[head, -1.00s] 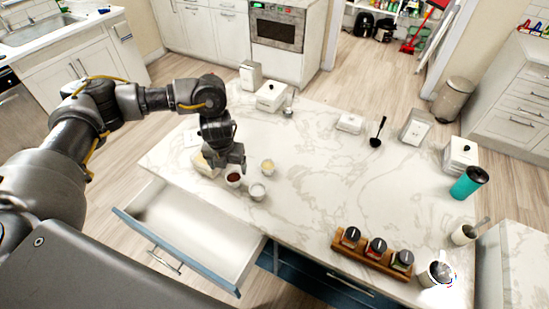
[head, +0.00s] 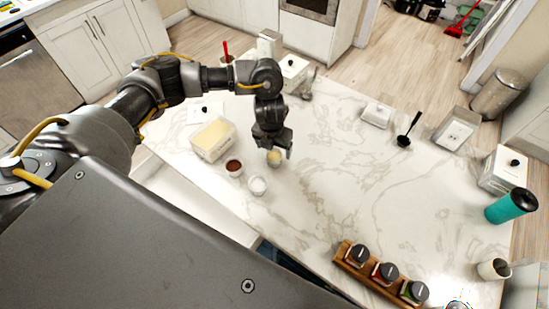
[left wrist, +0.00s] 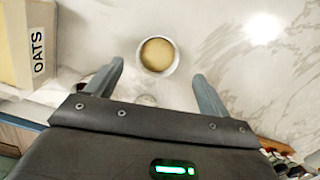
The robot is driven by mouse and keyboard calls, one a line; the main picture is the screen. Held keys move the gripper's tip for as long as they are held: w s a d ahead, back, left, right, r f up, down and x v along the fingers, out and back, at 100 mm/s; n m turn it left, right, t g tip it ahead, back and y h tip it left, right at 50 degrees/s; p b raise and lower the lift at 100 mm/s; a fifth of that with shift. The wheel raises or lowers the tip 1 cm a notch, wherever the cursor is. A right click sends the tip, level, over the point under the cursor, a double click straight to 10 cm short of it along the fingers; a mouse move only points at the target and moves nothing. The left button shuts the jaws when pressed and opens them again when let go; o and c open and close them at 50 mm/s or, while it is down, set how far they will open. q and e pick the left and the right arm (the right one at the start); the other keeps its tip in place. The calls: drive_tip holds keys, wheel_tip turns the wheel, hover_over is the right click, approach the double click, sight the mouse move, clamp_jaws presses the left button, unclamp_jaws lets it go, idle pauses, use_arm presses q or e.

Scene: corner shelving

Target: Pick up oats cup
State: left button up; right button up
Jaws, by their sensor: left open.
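The small white cup with tan contents, which look like oats, stands on the marble counter under my left gripper in the head view (head: 274,159). In the left wrist view this oats cup (left wrist: 157,54) lies ahead of and between the two fingers. My left gripper (head: 278,148) is open and empty, pointing down over the cup. Its fingers (left wrist: 158,69) are spread wider than the cup. I cannot tell how far above the cup they are. My right gripper is not in view.
A bin (head: 213,138) of tan contents, labelled OATS in the left wrist view (left wrist: 27,45), stands left of the cup. A cup with dark red contents (head: 234,168) and one with white contents (head: 258,185) stand close by.

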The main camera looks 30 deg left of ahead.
sight(274, 154)
use_arm(q)
drive_tip(key=shift+w+f, duration=0.1)
drive_tip(key=shift+f, duration=0.75)
drive_tip(key=f, duration=0.3)
drive_tip(key=w+f, duration=0.1)
drive_tip(key=shift+a+f, duration=0.25)
drive_tip(key=shift+a, duration=0.05)
drive_tip(key=shift+s, duration=0.1)
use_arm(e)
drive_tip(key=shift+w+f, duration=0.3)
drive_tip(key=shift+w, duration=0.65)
use_arm(q)
drive_tip(key=c, duration=1.1)
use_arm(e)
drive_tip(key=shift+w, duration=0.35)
